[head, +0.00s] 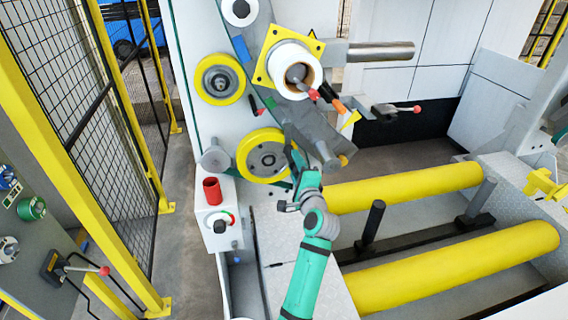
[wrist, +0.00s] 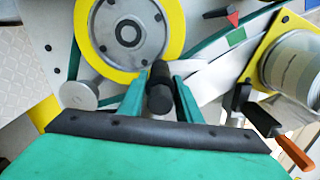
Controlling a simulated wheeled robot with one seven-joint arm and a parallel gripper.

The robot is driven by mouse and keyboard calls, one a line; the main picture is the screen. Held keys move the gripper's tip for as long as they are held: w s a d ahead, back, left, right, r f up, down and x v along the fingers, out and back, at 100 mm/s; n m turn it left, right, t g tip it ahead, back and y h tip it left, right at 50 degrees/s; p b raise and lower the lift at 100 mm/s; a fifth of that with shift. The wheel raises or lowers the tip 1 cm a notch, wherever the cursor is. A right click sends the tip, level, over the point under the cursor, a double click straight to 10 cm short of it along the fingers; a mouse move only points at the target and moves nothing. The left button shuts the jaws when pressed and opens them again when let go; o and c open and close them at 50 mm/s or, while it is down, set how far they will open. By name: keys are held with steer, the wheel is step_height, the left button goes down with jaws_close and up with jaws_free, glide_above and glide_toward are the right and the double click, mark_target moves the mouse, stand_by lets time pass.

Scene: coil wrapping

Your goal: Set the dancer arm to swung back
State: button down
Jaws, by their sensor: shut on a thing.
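In the wrist view, the two teal fingers of my gripper (wrist: 158,88) stand on either side of a stubby black handle (wrist: 159,98), shut on it. The handle seems to belong to the dancer arm, but the join is hard to make out. It sits just below the large yellow-rimmed wheel (wrist: 125,32). In the head view, my gripper (head: 297,165) is at the lower right of that wheel (head: 262,156) and hides the handle. A red pointer (wrist: 232,18) and a green mark (wrist: 236,37) show at the upper right of the wrist view.
A yellow square flange with a white roll (head: 292,68) and an orange-handled lever (wrist: 268,121) are to the right. Long yellow rollers (head: 405,188) lie on the right. A yellow-framed fence (head: 60,130) bounds the left.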

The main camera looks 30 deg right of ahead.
steer(key=shift+a+f, duration=0.15)
stand_by(0.3)
steer(key=c, duration=1.5)
jaws_free()
steer(key=shift+c, duration=0.2)
steer(key=v, duration=1.1)
steer(key=shift+w, duration=0.1)
